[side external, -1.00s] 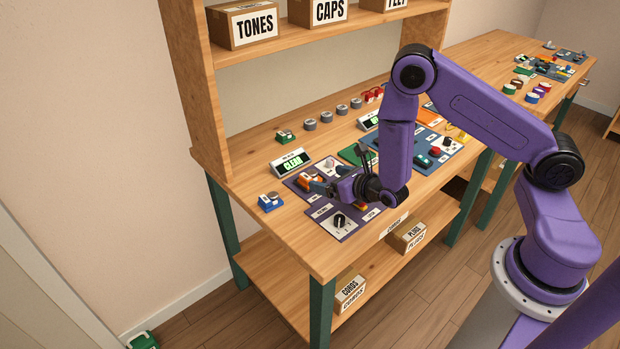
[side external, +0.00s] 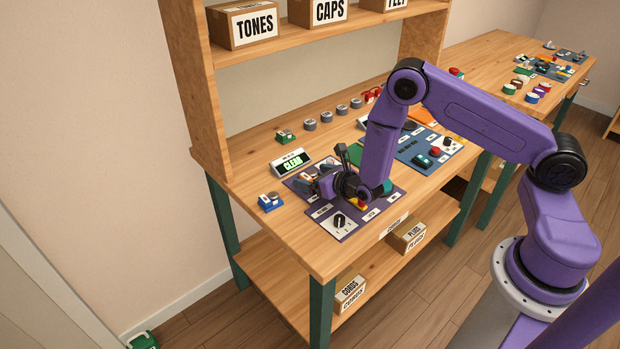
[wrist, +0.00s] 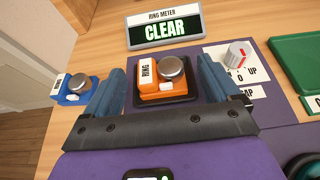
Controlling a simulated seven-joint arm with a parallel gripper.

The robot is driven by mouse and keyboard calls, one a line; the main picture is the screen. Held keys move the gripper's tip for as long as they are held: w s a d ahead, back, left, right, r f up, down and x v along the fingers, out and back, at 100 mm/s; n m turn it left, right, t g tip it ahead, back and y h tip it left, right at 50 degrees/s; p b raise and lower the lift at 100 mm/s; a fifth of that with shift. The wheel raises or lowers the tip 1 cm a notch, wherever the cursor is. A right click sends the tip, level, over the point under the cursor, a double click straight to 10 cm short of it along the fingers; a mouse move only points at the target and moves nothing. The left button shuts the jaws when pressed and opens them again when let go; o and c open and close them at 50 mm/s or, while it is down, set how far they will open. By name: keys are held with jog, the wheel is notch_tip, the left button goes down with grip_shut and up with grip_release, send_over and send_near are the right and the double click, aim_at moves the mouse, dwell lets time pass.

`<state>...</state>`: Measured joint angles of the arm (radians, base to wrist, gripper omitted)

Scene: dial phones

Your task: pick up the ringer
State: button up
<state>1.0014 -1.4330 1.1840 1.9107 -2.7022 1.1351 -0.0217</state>
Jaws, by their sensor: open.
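The ringer, an orange box (wrist: 162,84) with a silver dome and a white label reading RING, sits in a dark square recess of the purple panel in the wrist view. My gripper (wrist: 163,84) is open, with one blue finger on each side of the orange box. The fingers hold nothing, and whether they touch the box cannot be told. In the side external view my gripper (side external: 315,184) is low over the purple panel (side external: 347,234) and partly hides the orange box.
A blue box (wrist: 75,88) with a silver dome stands left of the panel. The ring meter (wrist: 163,28), reading CLEAR, stands behind. A white knob with a red mark (wrist: 238,54) is to the right, near a green panel (wrist: 300,60).

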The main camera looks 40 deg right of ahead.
jog(key=c, duration=1.3)
jog(key=shift+r, duration=0.1)
